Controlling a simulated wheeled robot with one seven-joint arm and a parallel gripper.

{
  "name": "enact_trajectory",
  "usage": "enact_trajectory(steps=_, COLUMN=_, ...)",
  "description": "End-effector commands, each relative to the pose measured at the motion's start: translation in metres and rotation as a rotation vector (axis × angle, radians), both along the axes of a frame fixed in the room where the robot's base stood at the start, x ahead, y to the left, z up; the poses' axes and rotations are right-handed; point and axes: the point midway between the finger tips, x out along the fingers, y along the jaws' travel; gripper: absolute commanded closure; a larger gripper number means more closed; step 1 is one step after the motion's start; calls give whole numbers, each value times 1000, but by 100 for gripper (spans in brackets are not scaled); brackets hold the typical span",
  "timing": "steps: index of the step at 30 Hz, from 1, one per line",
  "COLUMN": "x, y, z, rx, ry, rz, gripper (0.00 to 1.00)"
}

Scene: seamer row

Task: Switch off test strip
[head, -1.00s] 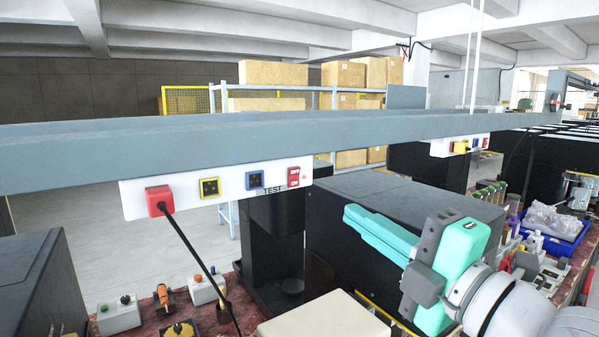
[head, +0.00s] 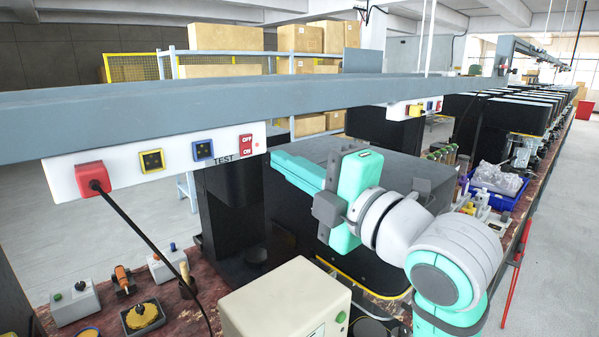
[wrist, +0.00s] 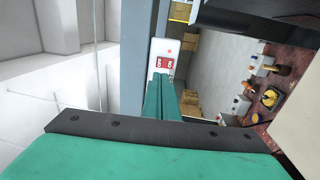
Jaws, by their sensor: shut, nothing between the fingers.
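The test strip (head: 120,166) is a long white bar under the grey beam, with a TEST label (head: 222,161) beneath it. Near its right end is a red switch (head: 246,145) marked OFF above ON. A small red dot shows on the strip beside the switch; the switch (wrist: 165,62) also shows in the wrist view. My gripper (head: 276,158) is shut and empty, its teal fingers just right of the strip's right end in the head view. In the wrist view its fingertips (wrist: 166,77) point at the switch. I cannot tell whether they touch it or which way the switch is set.
A red plug (head: 90,178) with a black cable, a yellow socket (head: 152,161) and a blue socket (head: 202,149) sit on the strip. The grey beam (head: 200,105) runs just above. A second strip (head: 412,108) hangs farther back. A cream box (head: 285,305) and dark machines stand below.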

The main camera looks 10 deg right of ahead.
Motion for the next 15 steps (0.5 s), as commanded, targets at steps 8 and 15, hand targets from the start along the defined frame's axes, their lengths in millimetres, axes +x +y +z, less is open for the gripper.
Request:
enact_trajectory(steps=8, x=42, y=29, z=6, rx=-1, ry=1, rz=2, gripper=100)
enact_trajectory(steps=15, x=64, y=43, z=9, rx=1, ry=0, rz=1, gripper=100)
